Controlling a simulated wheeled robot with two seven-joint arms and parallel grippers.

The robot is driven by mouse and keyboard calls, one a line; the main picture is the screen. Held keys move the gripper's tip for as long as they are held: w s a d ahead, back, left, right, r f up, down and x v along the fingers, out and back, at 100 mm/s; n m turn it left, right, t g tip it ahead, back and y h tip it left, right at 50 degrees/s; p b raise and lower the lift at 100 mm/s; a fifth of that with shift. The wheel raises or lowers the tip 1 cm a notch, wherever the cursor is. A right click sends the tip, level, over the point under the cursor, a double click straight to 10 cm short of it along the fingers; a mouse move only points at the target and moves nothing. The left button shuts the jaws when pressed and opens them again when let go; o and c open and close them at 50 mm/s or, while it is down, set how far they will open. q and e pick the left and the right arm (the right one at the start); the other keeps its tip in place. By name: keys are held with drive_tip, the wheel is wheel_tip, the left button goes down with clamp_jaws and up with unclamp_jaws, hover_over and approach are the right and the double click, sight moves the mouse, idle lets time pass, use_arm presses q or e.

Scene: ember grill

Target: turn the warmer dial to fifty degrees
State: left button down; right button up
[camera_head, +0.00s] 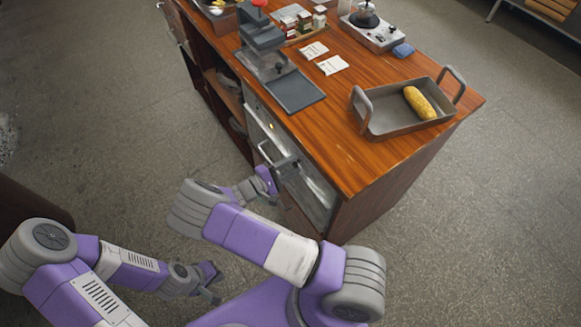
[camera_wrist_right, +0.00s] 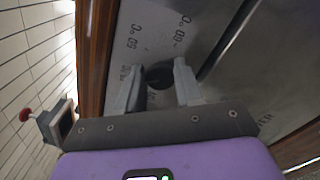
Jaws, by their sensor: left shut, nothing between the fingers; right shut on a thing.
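The warmer is a steel-fronted unit (camera_head: 318,196) set into the side of the wooden counter. Its dial (camera_wrist_right: 158,75) is a dark round knob on the grey panel in the right wrist view. Degree markings are printed on the panel around it, turned on their side and partly hidden. My right gripper (camera_wrist_right: 159,88) is shut on the dial, one finger on each side. In the head view my right gripper (camera_head: 273,178) is at the warmer front, and the dial is hidden there. My left gripper (camera_head: 211,284) is shut and empty, low and away from the counter.
The warmer has a bar handle (camera_head: 266,150). On the counter are a roasting tray (camera_head: 385,128) with a yellow loaf-like item (camera_head: 419,103), a dark flat plate (camera_head: 296,91), a press with a red knob (camera_head: 261,38), and white cards (camera_head: 332,65).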

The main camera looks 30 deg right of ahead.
drive_tip(key=m+b, duration=0.1)
drive_tip(key=m, duration=0.2)
drive_tip(key=m+b, duration=0.1)
drive_tip(key=m, duration=0.2)
drive_tip(key=shift+f+m, duration=0.2)
drive_tip(key=shift+m, duration=0.1)
drive_tip(key=m+b, duration=0.2)
drive_tip(key=m, duration=0.3)
drive_tip(key=shift+b, duration=0.35)
drive_tip(key=shift+m, duration=0.4)
drive_tip(key=o, duration=1)
drive_tip(key=a, duration=0.7)
drive_tip(key=shift+s+a+p, duration=0.3)
drive_tip(key=shift+p, duration=0.1)
